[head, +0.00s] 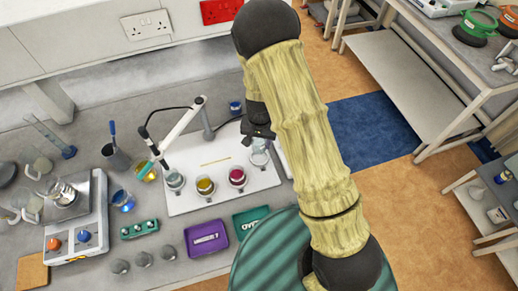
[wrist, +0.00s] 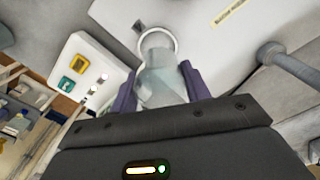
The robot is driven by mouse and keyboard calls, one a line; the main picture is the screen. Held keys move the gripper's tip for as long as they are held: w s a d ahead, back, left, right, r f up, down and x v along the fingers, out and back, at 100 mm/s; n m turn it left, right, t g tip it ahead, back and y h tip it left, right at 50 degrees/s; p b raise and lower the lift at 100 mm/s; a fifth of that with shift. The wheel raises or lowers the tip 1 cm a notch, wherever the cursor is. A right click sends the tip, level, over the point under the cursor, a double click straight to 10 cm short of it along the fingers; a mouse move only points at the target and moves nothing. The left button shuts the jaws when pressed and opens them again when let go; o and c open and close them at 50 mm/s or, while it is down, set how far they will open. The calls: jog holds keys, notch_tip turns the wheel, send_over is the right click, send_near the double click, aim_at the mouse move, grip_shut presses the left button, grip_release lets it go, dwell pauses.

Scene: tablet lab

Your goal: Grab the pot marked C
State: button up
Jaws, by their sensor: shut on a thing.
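My gripper (head: 258,138) is at the right side of a white board (head: 210,204), partly hidden by my arm. A small clear glass pot (head: 259,158) is just below it. In the wrist view, the purple fingers of my gripper (wrist: 160,88) are shut on the clear pot (wrist: 158,62), one on each side. I cannot read a letter on it. Three other small pots stand in a row on the board: a pale one (head: 175,181), a yellow one (head: 205,186) and a red one (head: 237,177).
A lamp-like arm (head: 182,131) stands over the board's left side. A purple tray (head: 206,238) and a green tray (head: 250,217) lie in front. A hotplate (head: 85,235) and glassware fill the left bench. The board's middle is mostly clear.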

jog(key=shift+r+b, duration=0.3)
jog(key=shift+r, duration=1.45)
jog(key=shift+f, duration=0.1)
